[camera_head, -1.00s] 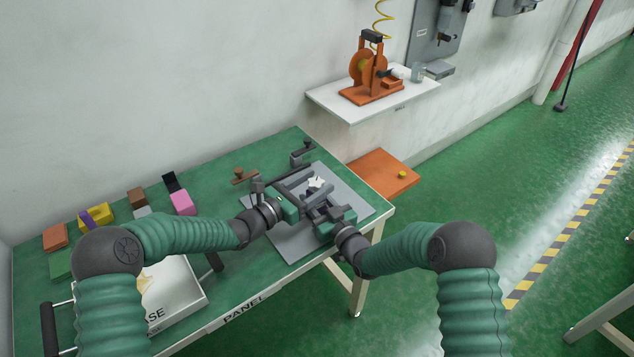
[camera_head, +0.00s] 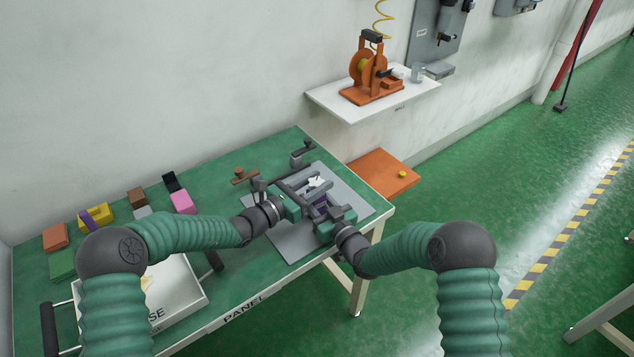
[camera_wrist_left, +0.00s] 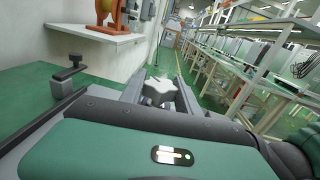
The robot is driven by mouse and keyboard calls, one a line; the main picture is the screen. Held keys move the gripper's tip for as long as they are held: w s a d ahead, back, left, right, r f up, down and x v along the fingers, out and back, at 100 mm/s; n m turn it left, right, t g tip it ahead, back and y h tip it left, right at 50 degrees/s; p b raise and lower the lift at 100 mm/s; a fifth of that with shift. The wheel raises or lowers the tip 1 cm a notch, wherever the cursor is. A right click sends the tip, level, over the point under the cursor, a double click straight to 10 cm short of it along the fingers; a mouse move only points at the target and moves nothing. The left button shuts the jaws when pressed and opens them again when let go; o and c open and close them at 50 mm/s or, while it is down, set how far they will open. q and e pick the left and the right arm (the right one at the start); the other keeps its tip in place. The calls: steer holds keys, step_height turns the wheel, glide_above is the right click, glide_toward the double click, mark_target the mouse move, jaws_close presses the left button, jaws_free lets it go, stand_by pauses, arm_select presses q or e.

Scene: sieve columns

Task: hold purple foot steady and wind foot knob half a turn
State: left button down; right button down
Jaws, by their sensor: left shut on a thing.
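A white star-shaped knob (camera_head: 315,182) stands on the grey plate (camera_head: 290,243), and it also shows in the left wrist view (camera_wrist_left: 159,90) between my left gripper's two fingers. A purple part (camera_head: 319,199), the foot, shows just in front of the knob, mostly hidden by my grippers. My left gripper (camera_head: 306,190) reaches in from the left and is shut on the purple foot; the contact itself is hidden. My right gripper (camera_head: 318,205) is close beside the foot on the near side. Its fingers are partly hidden, so their opening is unclear.
Coloured blocks, including a pink one (camera_head: 182,202), lie at the table's left. A white tray (camera_head: 185,305) sits at the front left. A white shelf (camera_head: 345,110) juts from the wall behind.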

arm_select(q)
steer(key=shift+w+a, duration=0.1)
steer(key=shift+w, duration=0.05)
steer(key=shift+r+m+g+h, duration=0.1)
steer(key=shift+m+g+h, duration=1.1)
steer(key=shift+g, duration=0.3)
steer(key=m+g+h, duration=0.1)
steer(key=m+g, duration=0.2)
steer(key=g, duration=0.1)
steer(key=shift+h, duration=0.4)
steer(key=shift+m+g, duration=0.3)
steer(key=shift+g, duration=0.4)
steer(key=c, duration=0.9)
jaws_free()
steer(key=shift+s, duration=0.2)
steer(key=a, duration=0.4)
steer(key=s+a, duration=0.1)
steer(key=a, duration=0.3)
steer(key=s+a, duration=0.1)
steer(key=a, duration=0.2)
steer(key=shift+a+f, duration=0.25)
steer(key=shift+a, duration=0.15)
